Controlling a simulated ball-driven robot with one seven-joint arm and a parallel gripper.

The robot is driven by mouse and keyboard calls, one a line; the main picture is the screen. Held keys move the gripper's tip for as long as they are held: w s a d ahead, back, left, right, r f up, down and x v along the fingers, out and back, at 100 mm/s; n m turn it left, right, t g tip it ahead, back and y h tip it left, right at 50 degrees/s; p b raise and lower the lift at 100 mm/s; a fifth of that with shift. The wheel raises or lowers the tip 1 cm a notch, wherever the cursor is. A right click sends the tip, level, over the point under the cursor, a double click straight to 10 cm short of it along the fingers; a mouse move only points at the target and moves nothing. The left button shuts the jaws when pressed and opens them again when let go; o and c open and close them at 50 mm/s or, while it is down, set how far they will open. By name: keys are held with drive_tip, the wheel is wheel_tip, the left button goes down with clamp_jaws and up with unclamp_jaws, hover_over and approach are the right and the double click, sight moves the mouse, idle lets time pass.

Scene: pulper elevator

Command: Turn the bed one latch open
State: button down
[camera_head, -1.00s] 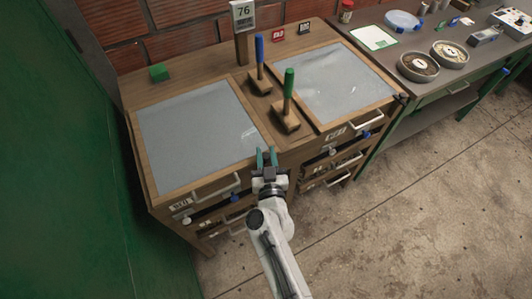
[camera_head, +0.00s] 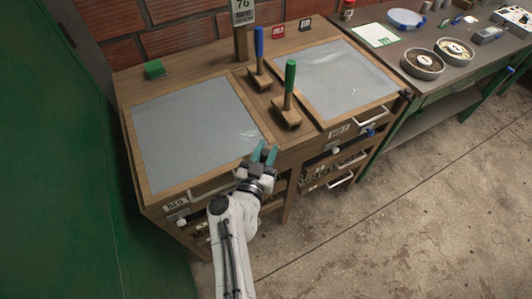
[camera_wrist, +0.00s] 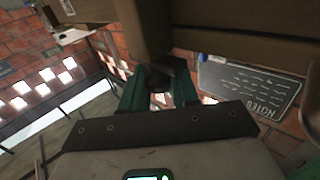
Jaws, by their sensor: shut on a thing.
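The left bed (camera_head: 160,192) is a grey screen in a wooden frame, and its front label (camera_head: 176,205) reads BED; its number is too small to read. My gripper (camera_head: 263,153) is at this bed's front right corner, its teal fingers tilted to the right. In the wrist view, my gripper (camera_wrist: 159,92) is shut on a dark round latch knob (camera_wrist: 159,82), which sits between the fingers under a wooden edge. The head view hides the knob behind the fingers. How far the latch is turned cannot be told.
The right bed (camera_head: 340,80) has a dark knob at its corner. A green-handled tool (camera_head: 289,88) and a blue-handled tool (camera_head: 259,55) stand between the beds. White handles and open drawers (camera_head: 335,170) are below. A green wall (camera_head: 60,170) is close on the left.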

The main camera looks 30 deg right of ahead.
drive_tip(key=shift+f, duration=0.1)
drive_tip(key=c, duration=0.9)
unclamp_jaws()
drive_tip(key=b+v, duration=0.2)
drive_tip(key=v, duration=0.8)
drive_tip(key=shift+s+a, duration=0.25)
drive_tip(key=shift+a, duration=0.05)
